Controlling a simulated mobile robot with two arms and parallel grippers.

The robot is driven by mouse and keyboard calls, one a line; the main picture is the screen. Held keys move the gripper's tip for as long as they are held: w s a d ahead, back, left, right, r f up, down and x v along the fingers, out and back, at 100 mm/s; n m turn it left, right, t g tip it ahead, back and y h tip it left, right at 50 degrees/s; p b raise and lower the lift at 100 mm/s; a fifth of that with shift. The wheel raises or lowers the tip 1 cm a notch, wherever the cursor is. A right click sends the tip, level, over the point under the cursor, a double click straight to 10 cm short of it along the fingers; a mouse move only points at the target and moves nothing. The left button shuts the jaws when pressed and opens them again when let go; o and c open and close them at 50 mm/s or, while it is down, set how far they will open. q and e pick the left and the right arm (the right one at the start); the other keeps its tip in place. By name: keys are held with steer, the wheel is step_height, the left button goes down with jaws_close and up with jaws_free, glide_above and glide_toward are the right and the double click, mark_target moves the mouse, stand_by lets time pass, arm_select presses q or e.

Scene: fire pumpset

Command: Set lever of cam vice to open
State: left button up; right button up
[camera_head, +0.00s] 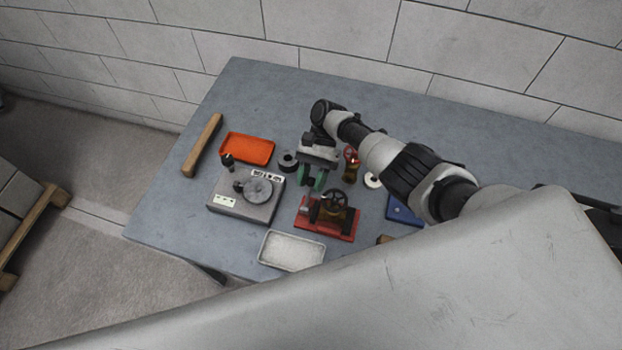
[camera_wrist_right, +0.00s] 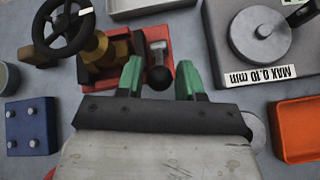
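The cam vice has a red base (camera_head: 324,228), which holds a brass-coloured valve with a black handwheel (camera_head: 335,202). In the right wrist view, the red base (camera_wrist_right: 88,76) shows at the upper left, with a metal lever ending in a black ball knob (camera_wrist_right: 159,77). My right gripper (camera_head: 313,184) hangs just behind the vice. Its green fingers (camera_wrist_right: 159,80) are open, one on each side of the knob in the picture, with gaps on both sides. I cannot tell whether the knob is at fingertip height. My left gripper is not in view.
A grey fixture (camera_head: 240,208) with a round disc stands left of the vice, and a white tray (camera_head: 291,250) lies in front. An orange tray (camera_head: 247,148), a red-topped fitting (camera_head: 351,160) and a blue block (camera_head: 402,212) are near.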

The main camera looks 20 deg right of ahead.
steer(key=b+v, duration=0.3)
steer(key=v, duration=0.7)
steer(key=shift+w+d, duration=0.2)
steer(key=shift+w, duration=0.05)
steer(key=shift+r, duration=0.1)
